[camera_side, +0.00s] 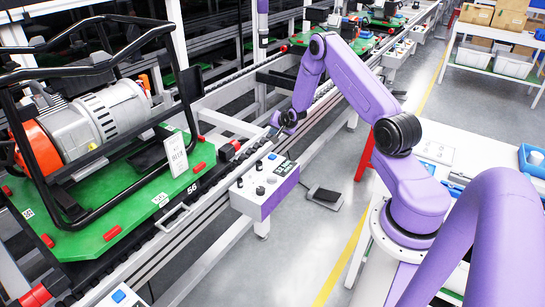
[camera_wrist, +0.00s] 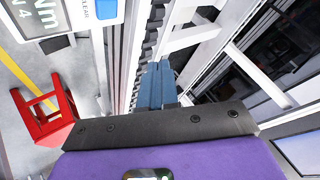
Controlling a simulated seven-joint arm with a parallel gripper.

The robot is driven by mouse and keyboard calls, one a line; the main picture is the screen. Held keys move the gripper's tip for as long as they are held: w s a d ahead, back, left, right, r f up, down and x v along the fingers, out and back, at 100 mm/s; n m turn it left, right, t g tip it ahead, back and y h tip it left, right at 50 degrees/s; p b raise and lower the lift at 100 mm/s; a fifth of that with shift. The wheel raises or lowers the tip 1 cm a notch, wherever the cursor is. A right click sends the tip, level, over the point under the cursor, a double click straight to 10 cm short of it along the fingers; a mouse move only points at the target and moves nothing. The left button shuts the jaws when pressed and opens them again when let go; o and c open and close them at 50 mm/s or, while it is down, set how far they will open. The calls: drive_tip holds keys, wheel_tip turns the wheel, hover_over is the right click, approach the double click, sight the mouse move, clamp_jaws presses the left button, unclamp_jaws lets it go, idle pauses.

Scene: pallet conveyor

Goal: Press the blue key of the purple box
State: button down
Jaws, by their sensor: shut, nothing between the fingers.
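The purple box (camera_side: 280,195) is mounted beside the conveyor rail in the side view, with a pale top panel carrying black knobs and a display. A small blue key (camera_side: 272,156) is near the far end of that panel. In the wrist view the blue key (camera_wrist: 107,9) is at the top edge, next to the word CLEAR and a grey display reading Nm. My gripper (camera_side: 274,132) is above and beyond the far end of the box, apart from the key. Its blue fingers (camera_wrist: 155,85) are together and empty, to the right of and below the key in the wrist view.
A green pallet (camera_side: 95,235) with a motor in a black frame stands on the conveyor at left. A red stool (camera_wrist: 42,105) is on the floor. Another box with a blue key (camera_side: 118,296) is at the bottom edge. A white table (camera_side: 455,150) is at right.

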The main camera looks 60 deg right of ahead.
sight(274, 157)
drive_tip(key=shift+f, duration=0.1)
drive_tip(key=shift+f, duration=4.3)
drive_tip(key=shift+f, duration=0.15)
drive_tip(key=shift+f, duration=0.25)
drive_tip(key=shift+f, duration=0.4)
drive_tip(key=shift+r, duration=0.8)
drive_tip(key=shift+r, duration=2.55)
